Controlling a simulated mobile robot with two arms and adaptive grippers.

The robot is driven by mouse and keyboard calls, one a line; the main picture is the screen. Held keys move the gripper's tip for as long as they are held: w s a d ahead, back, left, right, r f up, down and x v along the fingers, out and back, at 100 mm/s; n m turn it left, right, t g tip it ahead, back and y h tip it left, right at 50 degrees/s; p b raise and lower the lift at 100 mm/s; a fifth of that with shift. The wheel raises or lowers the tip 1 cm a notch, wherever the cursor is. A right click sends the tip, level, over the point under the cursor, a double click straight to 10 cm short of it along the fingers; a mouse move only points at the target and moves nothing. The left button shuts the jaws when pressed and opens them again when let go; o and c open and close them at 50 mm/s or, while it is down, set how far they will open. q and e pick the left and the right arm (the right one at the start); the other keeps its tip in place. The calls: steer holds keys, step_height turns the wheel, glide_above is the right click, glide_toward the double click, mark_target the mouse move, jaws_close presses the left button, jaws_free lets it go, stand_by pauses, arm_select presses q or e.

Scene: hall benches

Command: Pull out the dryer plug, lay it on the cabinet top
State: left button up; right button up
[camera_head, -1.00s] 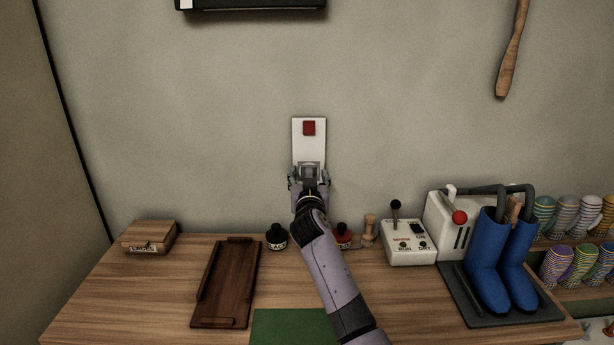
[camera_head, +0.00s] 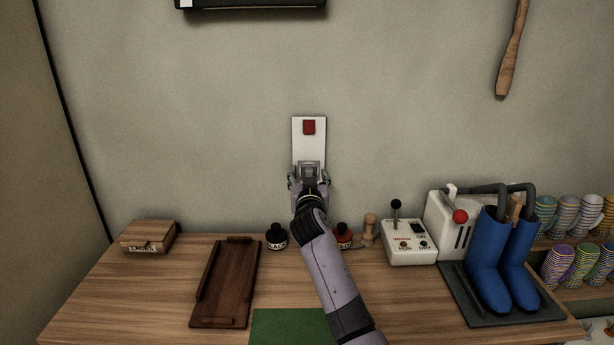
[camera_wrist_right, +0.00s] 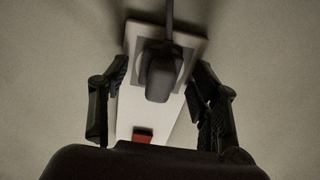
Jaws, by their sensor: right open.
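The dryer plug (camera_wrist_right: 162,76) is dark grey and sits in the socket of a white wall plate (camera_head: 309,142), its cord running off the top of the right wrist view. The plate carries a red switch (camera_head: 309,128), which also shows in the wrist view (camera_wrist_right: 142,135). My right gripper (camera_head: 309,176) is in front of the plate's lower part and hides the plug in the head view. In the wrist view its open fingers stand either side of the plug, apart from it. The cabinet top (camera_head: 120,295) is wooden. My left gripper is not in view.
A brown tray (camera_head: 226,285), a green mat (camera_head: 288,327), a black ink bottle (camera_head: 277,238) and a red one (camera_head: 343,237) are on the top. A white control box (camera_head: 408,243) and the dryer with blue boots (camera_head: 487,270) stand right. Bare wood lies left of the tray.

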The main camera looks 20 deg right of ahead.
steer(key=shift+c, duration=0.3)
jaws_close()
stand_by(0.5)
steer(key=shift+p+v, duration=1.3)
steer(key=shift+v, duration=1.65)
